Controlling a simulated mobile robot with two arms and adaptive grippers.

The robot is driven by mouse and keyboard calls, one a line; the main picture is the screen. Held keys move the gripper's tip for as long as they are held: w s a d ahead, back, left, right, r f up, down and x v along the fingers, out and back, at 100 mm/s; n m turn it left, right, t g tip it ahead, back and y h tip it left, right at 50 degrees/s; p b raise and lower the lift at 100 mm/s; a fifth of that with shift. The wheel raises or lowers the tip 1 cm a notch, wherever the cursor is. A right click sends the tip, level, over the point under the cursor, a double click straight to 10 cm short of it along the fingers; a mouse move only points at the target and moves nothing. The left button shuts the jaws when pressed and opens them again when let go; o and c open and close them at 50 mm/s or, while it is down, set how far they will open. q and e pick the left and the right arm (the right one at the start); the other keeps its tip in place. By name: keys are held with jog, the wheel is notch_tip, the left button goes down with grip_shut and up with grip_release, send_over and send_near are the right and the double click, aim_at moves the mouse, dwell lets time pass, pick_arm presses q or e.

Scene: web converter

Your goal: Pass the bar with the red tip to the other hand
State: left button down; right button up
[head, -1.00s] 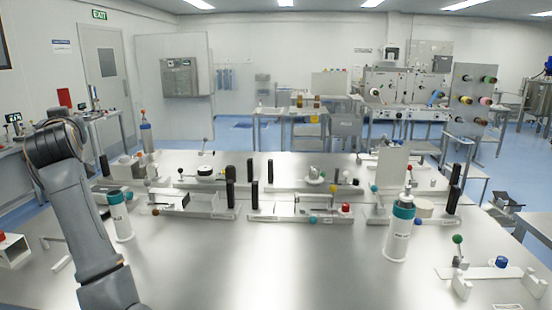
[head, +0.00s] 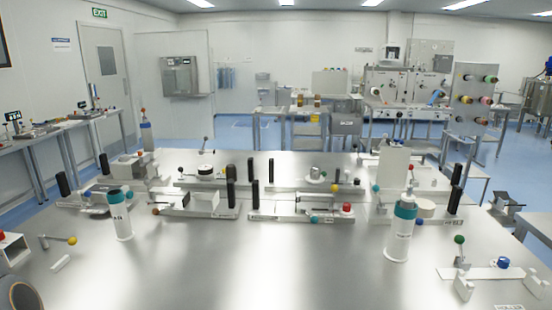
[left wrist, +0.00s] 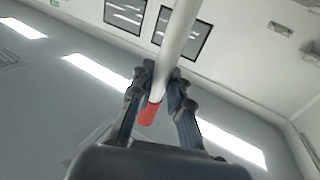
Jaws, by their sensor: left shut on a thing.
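The bar with the red tip shows in the left wrist view as a smooth pale grey-white rod (left wrist: 181,30) that runs up out of the top of the picture. Its red end (left wrist: 149,114) is between the fingers, on the palm side. My left gripper (left wrist: 161,74) is shut on the bar close to the red end. The bar's far end is out of view. The head view shows neither the bar nor the left gripper. My right gripper is in no view.
A steel table (head: 250,265) fills the front of the head view, with a wide clear middle. Two white bottles with teal tops stand on it, left (head: 122,217) and right (head: 400,232). Several fixtures (head: 300,207) with black posts line its back.

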pick_arm(q)
jog(key=s+a+r+g, duration=0.1)
jog(key=s+a+r, duration=0.1)
jog(key=s+a, duration=0.15)
jog(key=w+d+f+m+t+h, duration=0.2)
jog(key=w+d+f+t, duration=0.15)
jog(key=d+f, duration=0.5)
jog(key=w+d+f+m+t+h, duration=0.25)
jog(key=w+d+f, duration=0.25)
jog(key=d+f, duration=0.4)
jog(key=w+d+f+m+t+h, duration=0.2)
jog(key=w+d+f+m+h, duration=0.15)
jog(key=d+f, duration=0.6)
jog(key=s+d+f+m+t+h, duration=0.1)
jog(key=s+d+f, duration=0.3)
jog(key=d, duration=0.5)
jog(key=s+d+f+m+h, duration=0.2)
jog(key=s+d+f+h, duration=0.2)
jog(key=d+f, duration=0.4)
jog(key=s+d+f+m+t+h, duration=0.1)
jog(key=s+d+f, duration=0.4)
jog(key=d, duration=0.5)
jog(key=shift+s+d+f+t+h, duration=0.3)
jog(key=shift+d+f+h, duration=0.1)
jog(key=shift+f+h, duration=0.45)
jog(key=shift+r, duration=0.1)
